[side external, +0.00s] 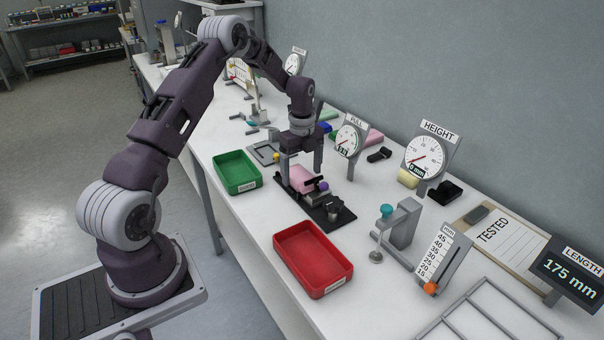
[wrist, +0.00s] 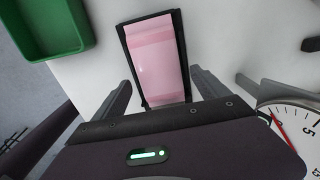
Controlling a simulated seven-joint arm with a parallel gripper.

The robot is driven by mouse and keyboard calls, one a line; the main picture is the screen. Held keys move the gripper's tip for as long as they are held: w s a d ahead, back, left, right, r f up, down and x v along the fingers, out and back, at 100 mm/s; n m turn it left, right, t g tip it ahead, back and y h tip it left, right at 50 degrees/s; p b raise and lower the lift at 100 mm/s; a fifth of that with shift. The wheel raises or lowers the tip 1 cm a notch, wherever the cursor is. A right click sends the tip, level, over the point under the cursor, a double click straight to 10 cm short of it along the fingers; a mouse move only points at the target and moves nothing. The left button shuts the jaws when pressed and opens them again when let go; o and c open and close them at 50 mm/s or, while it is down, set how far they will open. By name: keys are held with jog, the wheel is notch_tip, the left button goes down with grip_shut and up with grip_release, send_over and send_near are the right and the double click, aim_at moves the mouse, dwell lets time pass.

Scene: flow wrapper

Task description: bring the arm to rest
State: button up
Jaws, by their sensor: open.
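My gripper (side external: 301,165) hangs pointing down over the bench. In the wrist view its two fingers (wrist: 160,92) are spread wide with nothing between them at the tips. A pink wrapped pack (side external: 301,179) lies on a black fixture (side external: 330,215) below and just beside my gripper. In the wrist view the pink pack (wrist: 155,58) lies inside a dark frame, ahead of the fingers. The exact gap between fingers and pack is hard to tell. My arm is bent and reaches out over the bench.
A green tray (side external: 237,172) and a red tray (side external: 313,259) stand along the near edge. Dial gauges marked PULL (side external: 348,141) and HEIGHT (side external: 425,156) stand behind. A teal-knobbed stand (side external: 402,227), a scale (side external: 441,254), a TESTED board (side external: 500,243) and a LENGTH display (side external: 570,269) are at right.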

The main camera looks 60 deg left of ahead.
notch_tip(320, 180, up, 6)
jog(key=shift+d+r, duration=0.15)
jog(key=shift+r, duration=0.05)
jog(key=s+d+r+n+t+y, duration=0.1)
jog(key=s+d+r+n, duration=0.35)
jog(key=d+r, duration=0.4)
jog(key=s+d+r+n+t, duration=0.1)
jog(key=s+d+r+n, duration=0.2)
jog(key=s+d+r, duration=0.35)
jog(key=s+d+r+n+t, duration=0.1)
jog(key=s+d+r+n, duration=0.1)
jog(key=s+d+n, duration=0.3)
jog(key=s+d+r+n+t+h, duration=0.1)
jog(key=s+d+n, duration=0.4)
jog(key=s, duration=0.8)
jog(key=shift+r+t, duration=0.5)
jog(key=shift+t, duration=0.3)
